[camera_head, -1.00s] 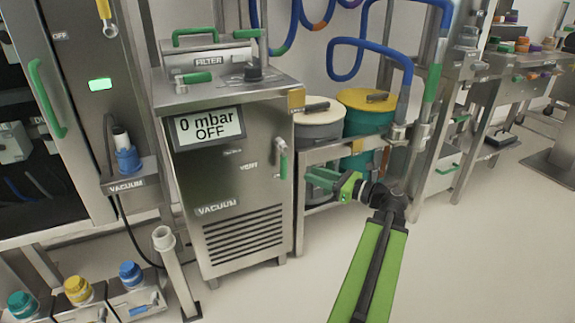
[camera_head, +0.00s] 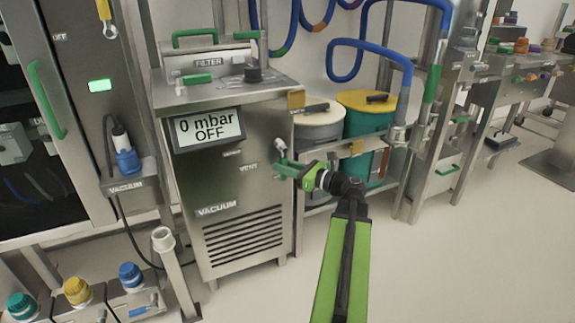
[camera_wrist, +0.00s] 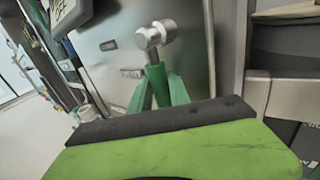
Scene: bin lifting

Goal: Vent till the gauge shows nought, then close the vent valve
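The gauge display (camera_head: 208,129) on the steel vacuum unit (camera_head: 180,185) reads "0 mbar OFF". The vent valve sits on the unit's front right, by the "VENT" label. Its metal hub (camera_head: 279,144) shows above my gripper (camera_head: 284,168), which covers most of the handle in the head view. In the wrist view, the green handle (camera_wrist: 157,82) hangs down from the metal hub (camera_wrist: 157,34). My gripper's two green fingers (camera_wrist: 159,95) stand one on each side of it. They look open around the handle; contact is not clear.
Two lidded drums, grey (camera_head: 318,125) and teal (camera_head: 366,125), stand on a rack just right of the unit. Blue hoses (camera_head: 385,45) loop above them. A steel cabinet (camera_head: 85,120) stands left. The floor at the front right is clear.

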